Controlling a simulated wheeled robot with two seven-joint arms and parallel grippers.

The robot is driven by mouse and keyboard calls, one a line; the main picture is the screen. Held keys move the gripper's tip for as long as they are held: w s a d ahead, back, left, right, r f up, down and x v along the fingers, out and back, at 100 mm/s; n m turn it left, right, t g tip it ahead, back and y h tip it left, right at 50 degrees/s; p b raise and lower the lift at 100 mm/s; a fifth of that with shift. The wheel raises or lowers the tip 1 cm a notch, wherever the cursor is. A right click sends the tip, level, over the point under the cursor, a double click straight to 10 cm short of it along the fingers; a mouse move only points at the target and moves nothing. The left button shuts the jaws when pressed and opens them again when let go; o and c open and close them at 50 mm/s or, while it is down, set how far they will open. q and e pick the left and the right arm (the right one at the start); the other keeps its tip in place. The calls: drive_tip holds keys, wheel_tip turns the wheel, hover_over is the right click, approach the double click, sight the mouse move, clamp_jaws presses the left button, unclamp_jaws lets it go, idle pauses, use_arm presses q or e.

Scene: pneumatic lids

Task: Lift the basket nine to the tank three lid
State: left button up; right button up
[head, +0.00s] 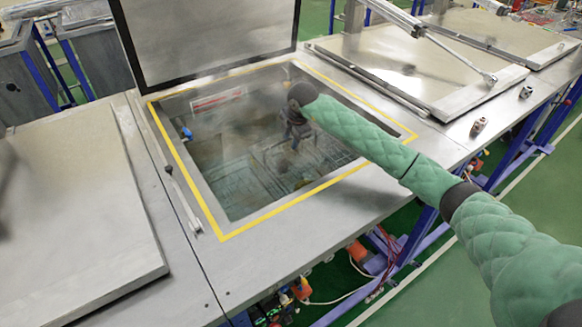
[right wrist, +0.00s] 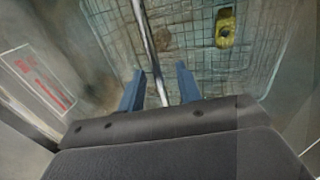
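An open tank (head: 213,226) with a yellow-edged rim stands in the middle of the head view, its metal lid (head: 205,38) raised at the back. A wire basket (right wrist: 200,62) lies inside it, dim in the head view. A thin metal rod (right wrist: 148,40), seemingly the basket's handle, rises between my right gripper's blue fingers. My right gripper (right wrist: 160,85) is open around the rod, with gaps on both sides; in the head view it reaches down inside the tank (head: 293,138). My left gripper is out of view. I cannot tell which lid is tank three's.
A closed flat lid (head: 70,205) lies to the left and another (head: 440,55) to the right, with a metal strut over it. A yellow part (right wrist: 228,28) sits in the basket. A red-marked label (right wrist: 40,80) is on the tank wall. Small metal fittings (head: 479,126) stand on the right edge.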

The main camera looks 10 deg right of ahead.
clamp_jaws()
drive_tip(key=shift+r, duration=0.2)
drive_tip(key=shift+r, duration=0.1)
drive_tip(key=shift+r+p, duration=0.3)
drive_tip(key=shift+r, duration=1)
